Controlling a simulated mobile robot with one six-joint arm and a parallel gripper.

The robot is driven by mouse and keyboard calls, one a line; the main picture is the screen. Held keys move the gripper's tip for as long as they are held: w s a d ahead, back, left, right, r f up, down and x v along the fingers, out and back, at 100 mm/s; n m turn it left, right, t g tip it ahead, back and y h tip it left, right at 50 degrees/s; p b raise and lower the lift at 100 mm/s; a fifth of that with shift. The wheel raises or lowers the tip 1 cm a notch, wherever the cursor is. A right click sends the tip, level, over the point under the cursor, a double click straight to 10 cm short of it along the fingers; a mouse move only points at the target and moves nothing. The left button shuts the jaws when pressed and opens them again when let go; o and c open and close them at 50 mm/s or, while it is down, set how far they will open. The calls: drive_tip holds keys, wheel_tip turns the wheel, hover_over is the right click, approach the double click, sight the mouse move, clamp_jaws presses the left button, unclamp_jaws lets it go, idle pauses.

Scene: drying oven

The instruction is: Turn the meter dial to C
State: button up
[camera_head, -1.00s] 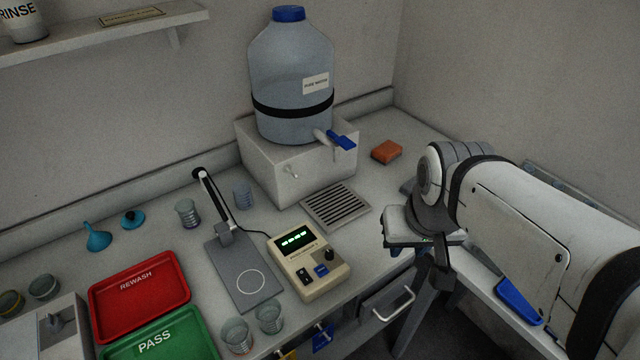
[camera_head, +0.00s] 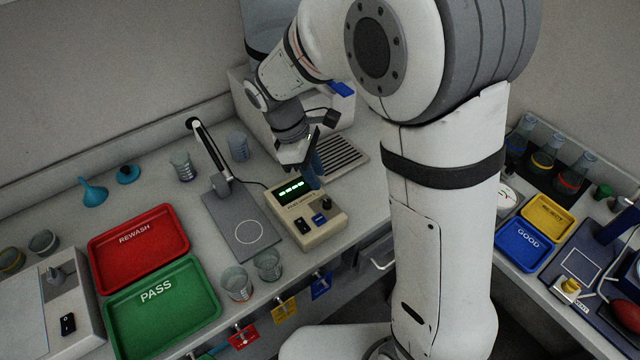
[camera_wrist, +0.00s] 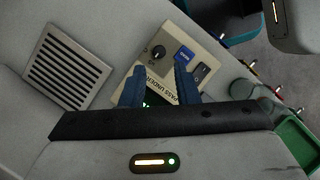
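The beige meter (camera_head: 318,236) stands on the counter with a lit green display (camera_head: 291,188). Its black dial (camera_head: 327,203) is at the right of its face; it also shows in the wrist view (camera_wrist: 158,52), near the left finger's tip. The letter the dial points to is too small to read. A blue button (camera_head: 319,219) and a black switch (camera_head: 302,227) sit beside the dial. My gripper (camera_head: 314,172) is above the meter's back edge. In the wrist view its two blue fingers (camera_wrist: 159,74) are spread over the meter face, with nothing between them.
A grey probe stand (camera_head: 235,225) is left of the meter, with beakers (camera_head: 267,265) in front. A drain grate (camera_head: 340,158) lies behind it. Red (camera_head: 185,245) and green (camera_head: 205,315) trays are at the left. A blue GOOD tray (camera_head: 525,258) is at the right.

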sight(327, 202)
drive_tip(key=shift+n, duration=0.3)
drive_tip(key=x, duration=0.8)
drive_tip(key=shift+a+f, duration=0.2)
drive_tip(key=shift+a, duration=0.1)
